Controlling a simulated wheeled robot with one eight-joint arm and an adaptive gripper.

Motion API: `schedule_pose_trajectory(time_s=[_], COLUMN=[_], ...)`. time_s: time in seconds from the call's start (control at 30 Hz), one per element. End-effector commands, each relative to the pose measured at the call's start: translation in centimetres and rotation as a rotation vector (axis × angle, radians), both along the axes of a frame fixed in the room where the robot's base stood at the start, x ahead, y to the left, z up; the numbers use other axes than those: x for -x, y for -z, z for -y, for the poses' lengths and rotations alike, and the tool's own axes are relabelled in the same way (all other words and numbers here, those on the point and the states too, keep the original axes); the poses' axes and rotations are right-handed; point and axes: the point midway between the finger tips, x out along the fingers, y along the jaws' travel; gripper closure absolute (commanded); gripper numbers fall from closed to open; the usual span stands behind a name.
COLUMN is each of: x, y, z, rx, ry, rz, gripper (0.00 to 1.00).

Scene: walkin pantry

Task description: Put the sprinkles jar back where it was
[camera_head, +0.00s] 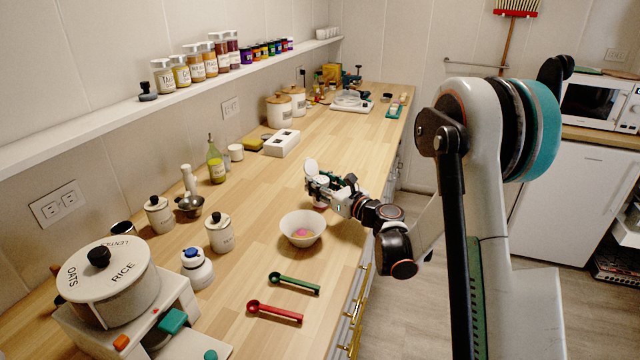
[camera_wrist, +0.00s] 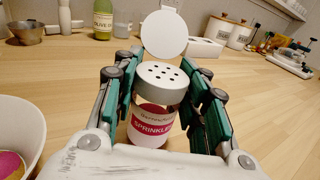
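The sprinkles jar (camera_wrist: 152,125) is a small clear jar with a pink "SPRINKLES" label and a grey perforated top. Its round white flip lid (camera_wrist: 164,34) stands open. In the wrist view the jar is upright between the green finger pads of my gripper (camera_wrist: 160,105), which press against both its sides. In the head view my gripper (camera_head: 325,188) is low over the counter, just behind and right of the white bowl (camera_head: 303,241), and mostly hides the jar. I cannot tell whether the jar's base touches the counter.
The bowl holds something pink and yellow. Green (camera_head: 294,283) and red (camera_head: 275,312) measuring spoons lie in front. Canisters and an oil bottle (camera_head: 216,165) stand left. A wall shelf (camera_head: 118,116) carries a row of spice jars. The counter's middle, behind my gripper, is clear.

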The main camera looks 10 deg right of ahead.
Motion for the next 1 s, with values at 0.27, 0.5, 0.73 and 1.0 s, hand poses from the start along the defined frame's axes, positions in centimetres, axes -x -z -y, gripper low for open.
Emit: schedule_pose_trajectory(time_s=[0.27,0.5,0.73,1.0], x=[0.0,0.3,3.6,8.3], y=[0.0,-0.3,-0.6,-0.5], z=[0.0,0.2,2.1,4.5], rx=[0.0,0.0,0.0,0.0], ry=[0.0,0.001,0.004,0.003], rz=[0.0,0.0,0.0,0.0], gripper=[0.4,0.4,0.4,0.4])
